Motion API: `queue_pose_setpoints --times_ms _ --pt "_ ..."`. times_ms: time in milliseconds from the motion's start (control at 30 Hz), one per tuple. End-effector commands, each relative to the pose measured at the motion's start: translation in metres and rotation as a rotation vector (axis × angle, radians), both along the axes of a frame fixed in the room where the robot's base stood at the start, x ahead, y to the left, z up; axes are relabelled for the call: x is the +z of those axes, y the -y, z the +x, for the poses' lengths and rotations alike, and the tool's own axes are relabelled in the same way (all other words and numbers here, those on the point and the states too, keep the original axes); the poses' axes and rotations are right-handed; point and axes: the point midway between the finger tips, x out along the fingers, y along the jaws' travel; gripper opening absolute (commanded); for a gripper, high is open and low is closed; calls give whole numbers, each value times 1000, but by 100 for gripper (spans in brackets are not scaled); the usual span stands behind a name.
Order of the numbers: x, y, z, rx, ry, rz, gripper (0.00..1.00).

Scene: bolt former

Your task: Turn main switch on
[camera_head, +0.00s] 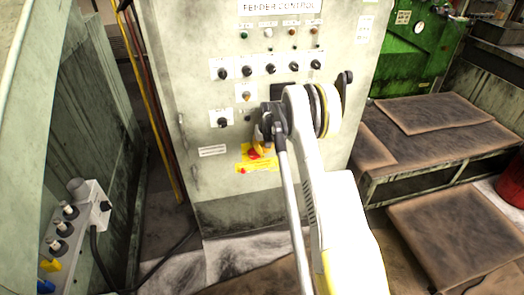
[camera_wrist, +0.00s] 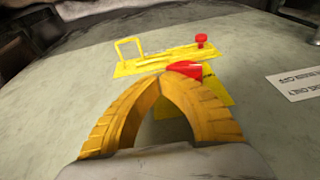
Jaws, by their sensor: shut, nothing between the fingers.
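The main switch appears to be the red knob (camera_wrist: 184,69) on a yellow plate (camera_wrist: 216,92) in the wrist view. In the head view, the red knob (camera_head: 254,154) shows low on the grey control cabinet (camera_head: 205,175), partly hidden by my gripper. My gripper (camera_head: 261,146) is in front of it. In the wrist view, the yellow fingers of my gripper (camera_wrist: 165,82) meet at their tips, with nothing between them. The tips are right beside the red knob and overlap its edge in the picture; I cannot tell whether they touch.
A second yellow plate (camera_wrist: 160,61) carries a yellow loop and a small red button (camera_wrist: 201,40). Black selector knobs (camera_head: 271,69) sit higher on the cabinet. A grey switch box (camera_head: 75,225) stands at left. Brown-topped benches (camera_head: 440,135) stand at right.

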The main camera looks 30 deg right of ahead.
Motion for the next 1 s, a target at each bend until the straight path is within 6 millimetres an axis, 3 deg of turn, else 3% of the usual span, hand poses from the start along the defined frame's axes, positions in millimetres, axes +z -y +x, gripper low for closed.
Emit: queue_pose_setpoints --times_ms 267,1000 --pt "-12 6 -2 0 64 222 0" --pt "-33 6 -2 2 62 215 0"
